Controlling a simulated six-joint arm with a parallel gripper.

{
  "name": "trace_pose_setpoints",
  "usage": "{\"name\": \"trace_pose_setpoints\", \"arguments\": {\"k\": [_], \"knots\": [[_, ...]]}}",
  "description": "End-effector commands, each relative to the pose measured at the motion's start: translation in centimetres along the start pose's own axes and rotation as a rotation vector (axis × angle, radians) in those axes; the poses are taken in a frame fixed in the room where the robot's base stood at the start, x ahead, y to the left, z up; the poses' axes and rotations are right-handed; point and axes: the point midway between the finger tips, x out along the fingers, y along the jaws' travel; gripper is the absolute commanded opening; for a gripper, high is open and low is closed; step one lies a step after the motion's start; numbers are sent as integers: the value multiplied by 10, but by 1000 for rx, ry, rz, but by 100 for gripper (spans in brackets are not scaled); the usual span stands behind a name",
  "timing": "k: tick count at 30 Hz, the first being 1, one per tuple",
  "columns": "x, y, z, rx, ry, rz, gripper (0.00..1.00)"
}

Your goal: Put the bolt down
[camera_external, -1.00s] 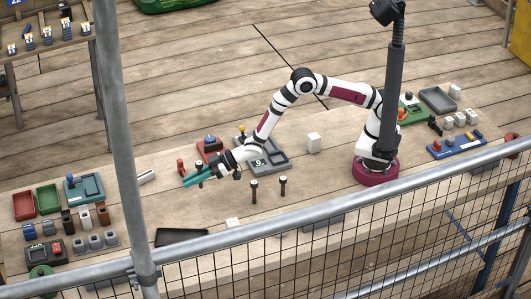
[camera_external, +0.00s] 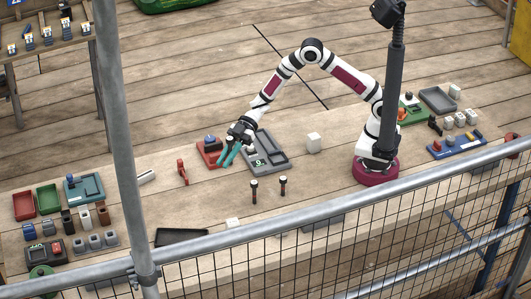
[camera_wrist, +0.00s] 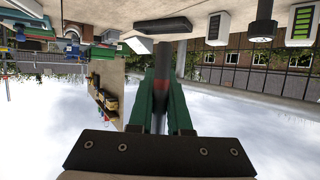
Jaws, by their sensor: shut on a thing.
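My gripper (camera_external: 230,157) has teal fingers and points down, just left of the grey tray (camera_external: 270,158) and beside the red tray (camera_external: 204,158). In the wrist view my gripper (camera_wrist: 160,90) is shut on a dark, narrow thing with a reddish part, which I take for the bolt (camera_wrist: 161,75). Its full shape is hidden by the fingers. In the outside view the held thing is too small to tell from the fingers. I cannot tell whether it touches anything below.
Two dark-topped posts (camera_external: 254,190) stand in front of my gripper. A red upright thing (camera_external: 183,172) stands to the left. A white block (camera_external: 313,143) stands to the right. Red and green bins (camera_external: 24,206) are at the far left.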

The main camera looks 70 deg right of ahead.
Motion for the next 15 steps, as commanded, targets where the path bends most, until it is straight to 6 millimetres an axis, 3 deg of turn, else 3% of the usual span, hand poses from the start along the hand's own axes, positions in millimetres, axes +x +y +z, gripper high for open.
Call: {"name": "trace_pose_setpoints", "arguments": {"k": [6, 9, 13, 15], "knots": [[72, -30, 15, -3, -1, -15, 0], [98, -39, 19, -4, -1, -12, 0], [116, -44, 24, -5, 0, -9, 0], [123, -45, 36, -1, -2, -8, 0]]}}
